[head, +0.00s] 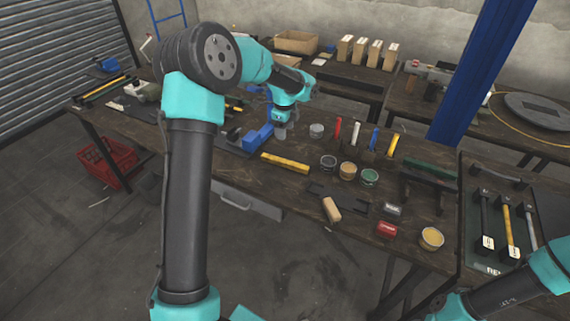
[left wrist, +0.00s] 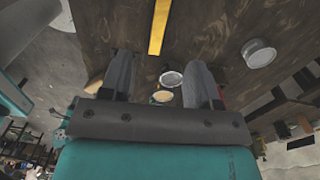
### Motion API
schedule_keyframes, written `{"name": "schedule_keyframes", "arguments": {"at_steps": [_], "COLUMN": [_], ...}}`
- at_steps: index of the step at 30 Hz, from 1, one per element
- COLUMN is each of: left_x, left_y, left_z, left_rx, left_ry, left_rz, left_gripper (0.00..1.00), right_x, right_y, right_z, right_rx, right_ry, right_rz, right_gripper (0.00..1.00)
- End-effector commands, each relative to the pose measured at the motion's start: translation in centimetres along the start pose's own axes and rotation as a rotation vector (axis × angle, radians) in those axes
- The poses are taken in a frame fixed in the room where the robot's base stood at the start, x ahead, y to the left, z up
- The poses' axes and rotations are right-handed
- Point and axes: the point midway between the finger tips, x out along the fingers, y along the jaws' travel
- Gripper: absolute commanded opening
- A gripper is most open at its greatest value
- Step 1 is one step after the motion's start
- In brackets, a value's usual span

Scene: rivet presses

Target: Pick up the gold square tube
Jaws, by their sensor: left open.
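The gold square tube (head: 285,163) is a yellow bar lying flat on the dark wooden bench. It also shows in the left wrist view (left wrist: 158,27) at the top, beyond my fingertips. My left gripper (head: 281,132) hangs over the bench behind the tube in the head view, apart from it. In the left wrist view my left gripper (left wrist: 160,62) is open, with nothing held between its two fingers. My right arm shows at the lower right of the head view, but its gripper is not visible.
A blue vise-like block (head: 258,137) stands left of my left gripper. A blue post (head: 480,75) rises behind.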

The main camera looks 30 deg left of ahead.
Motion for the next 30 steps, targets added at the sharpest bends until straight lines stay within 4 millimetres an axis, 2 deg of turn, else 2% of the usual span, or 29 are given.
{"name": "schedule_keyframes", "arguments": {"at_steps": [3,16,21,30], "left_x": [2.2,9.3,10.4,10.5], "left_y": [0.1,0.0,0.0,0.0], "left_z": [0.1,0.0,0.0,0.0], "left_rx": [0.000,-0.001,-0.001,-0.001], "left_ry": [0.000,0.000,0.001,0.001], "left_rz": [0.005,0.004,0.001,0.001], "left_gripper": [0.56,0.56,0.56,0.56], "right_x": [0.0,0.0,0.0,0.0], "right_y": [0.0,0.0,0.0,0.0], "right_z": [0.0,0.0,0.0,0.0], "right_rx": [0.000,0.000,0.000,0.000], "right_ry": [0.000,0.000,0.000,0.000], "right_rz": [0.000,0.000,0.000,0.000], "right_gripper": [0.43,0.43,0.43,0.43]}}
